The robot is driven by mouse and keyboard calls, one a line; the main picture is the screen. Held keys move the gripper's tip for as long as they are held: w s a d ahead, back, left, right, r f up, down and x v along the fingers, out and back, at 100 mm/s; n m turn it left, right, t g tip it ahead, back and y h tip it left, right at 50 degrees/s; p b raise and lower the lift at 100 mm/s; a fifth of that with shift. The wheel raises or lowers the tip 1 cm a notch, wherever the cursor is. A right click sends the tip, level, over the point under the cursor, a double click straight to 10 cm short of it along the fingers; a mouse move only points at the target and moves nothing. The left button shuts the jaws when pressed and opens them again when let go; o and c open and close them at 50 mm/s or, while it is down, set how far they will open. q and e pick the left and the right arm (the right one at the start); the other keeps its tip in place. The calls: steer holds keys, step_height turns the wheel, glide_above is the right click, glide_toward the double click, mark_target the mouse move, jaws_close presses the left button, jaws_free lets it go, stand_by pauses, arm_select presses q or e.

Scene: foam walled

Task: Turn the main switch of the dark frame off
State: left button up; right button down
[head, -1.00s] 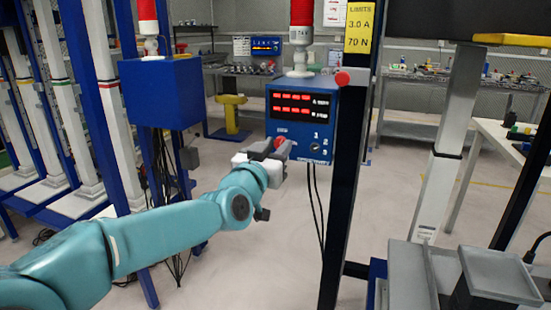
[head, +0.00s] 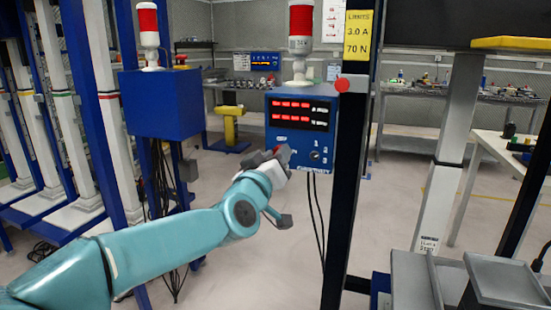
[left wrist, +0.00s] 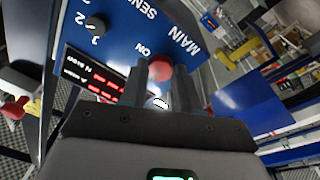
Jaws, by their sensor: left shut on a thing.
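The blue control box (head: 318,168) is on the dark frame (head: 345,200), with lit red digits on its display (head: 291,113). In the left wrist view its panel (left wrist: 130,25) reads MAIN and ON near a red switch knob (left wrist: 160,68). My left gripper (head: 277,156) is at the lower left of the box face; it also shows in the wrist view (left wrist: 162,85), its two fingers on either side of the red knob, shut on it. The fingers partly hide the knob, so its exact angle is unclear. My right gripper is not in view.
A red and white beacon (head: 299,35) stands on the box. A red button (head: 342,85) is on the post, below a yellow limits sign (head: 358,36). A second blue box (head: 162,103) stands to the left. Black cables (head: 314,215) hang below the control box.

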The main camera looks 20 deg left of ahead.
arm_select(q)
steer(key=o, duration=1)
steer(key=shift+o, duration=0.2)
steer(key=s+f, duration=0.2)
steer(key=s, duration=1.4)
steer(key=shift+a+p, duration=0.25)
steer(key=shift+p, duration=0.1)
steer(key=shift+s, duration=0.1)
